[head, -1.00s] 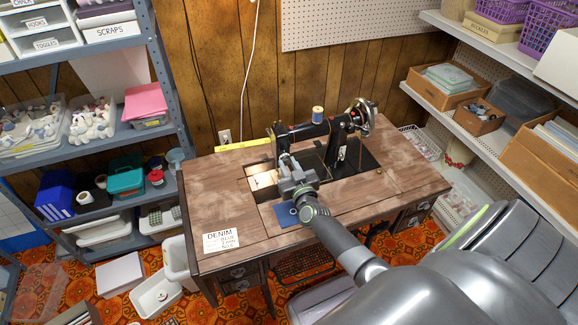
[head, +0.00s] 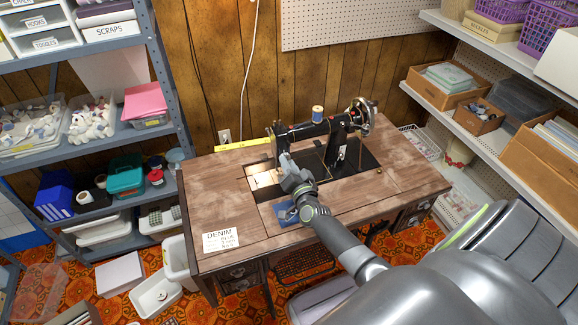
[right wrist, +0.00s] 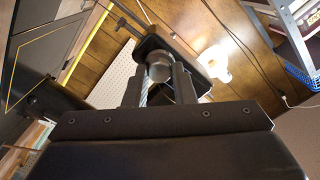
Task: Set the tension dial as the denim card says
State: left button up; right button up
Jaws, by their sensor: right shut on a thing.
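The black sewing machine (head: 322,132) stands on the brown wooden table (head: 215,195). My right gripper (head: 286,161) is at the front of the machine's left end, where the arm hides the dial in the head view. In the right wrist view, my right gripper (right wrist: 160,88) is shut on a small round grey knob, the tension dial (right wrist: 158,71). Its numbers or marks cannot be read. The white denim card (head: 222,240) lies flat at the table's front left corner; its heading reads DENIM, and its smaller lines are too small to read surely. My left gripper is not in view.
A blue cloth piece (head: 287,214) lies on the table under my right arm. A spool (head: 317,114) stands on the machine, and the handwheel (head: 361,113) is at its right end. Shelves flank the table on both sides.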

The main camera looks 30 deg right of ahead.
jog(key=shift+m, duration=1.1)
jog(key=o, duration=1)
jog(key=b+v, duration=0.1)
jog(key=v, duration=1.6)
jog(key=shift+s+a+b, duration=0.1)
jog(key=shift+s+b, duration=0.1)
jog(key=shift+b, duration=0.1)
